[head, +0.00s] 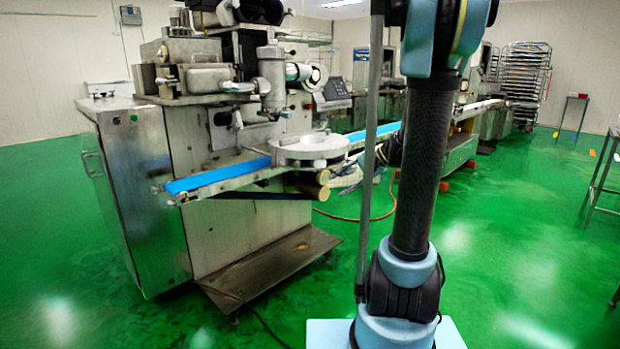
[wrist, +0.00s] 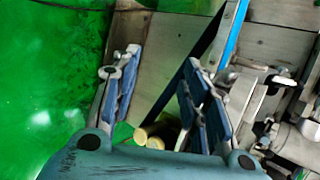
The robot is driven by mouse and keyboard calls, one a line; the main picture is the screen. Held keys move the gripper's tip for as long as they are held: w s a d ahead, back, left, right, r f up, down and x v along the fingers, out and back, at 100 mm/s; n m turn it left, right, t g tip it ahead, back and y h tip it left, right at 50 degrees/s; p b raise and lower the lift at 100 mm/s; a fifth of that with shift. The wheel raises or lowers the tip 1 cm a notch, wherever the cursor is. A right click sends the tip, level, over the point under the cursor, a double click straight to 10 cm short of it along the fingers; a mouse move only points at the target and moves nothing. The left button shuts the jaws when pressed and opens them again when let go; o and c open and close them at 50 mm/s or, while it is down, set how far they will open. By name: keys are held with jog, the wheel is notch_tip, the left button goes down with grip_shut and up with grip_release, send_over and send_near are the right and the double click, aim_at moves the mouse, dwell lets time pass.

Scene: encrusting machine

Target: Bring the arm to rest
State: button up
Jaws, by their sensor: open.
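My gripper (wrist: 162,62) shows in the wrist view with its two blue-padded fingers spread apart. It is open, and no object is held between the fingers. Behind the fingers are bare metal panels of the machine, a blue belt strip (wrist: 236,32) and green floor. In the head view my arm stands upright right of the middle, and its upper part runs out of the top of the frame. I cannot make out my gripper in the head view.
The steel encrusting machine (head: 145,190) stands at the left, with a blue conveyor belt (head: 215,177) and a round plate (head: 310,148). A rack of trays (head: 525,75) is at the back right. A metal table (head: 605,165) is at the right edge. Green floor (head: 520,230) is open at the right.

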jog(key=s+d+f+n+h, duration=0.2)
jog(key=s+f+h, duration=0.1)
jog(key=s, duration=0.6)
jog(key=s+d+f+n+h, duration=0.2)
jog(key=s+d+f+h, duration=0.1)
jog(key=s, duration=0.5)
jog(key=s+d+f+n+g+h, duration=0.1)
jog(key=s+d+f+n+h, duration=0.1)
jog(key=s, duration=0.7)
notch_tip(320, 180, down, 2)
jog(key=shift+s+d+f+n+h, duration=0.2)
jog(key=shift+s+d+n+h, duration=0.2)
jog(key=shift+h, duration=0.4)
jog(key=shift+w+f, duration=0.2)
jog(key=shift+w, duration=0.3)
jog(key=shift+c, duration=0.9)
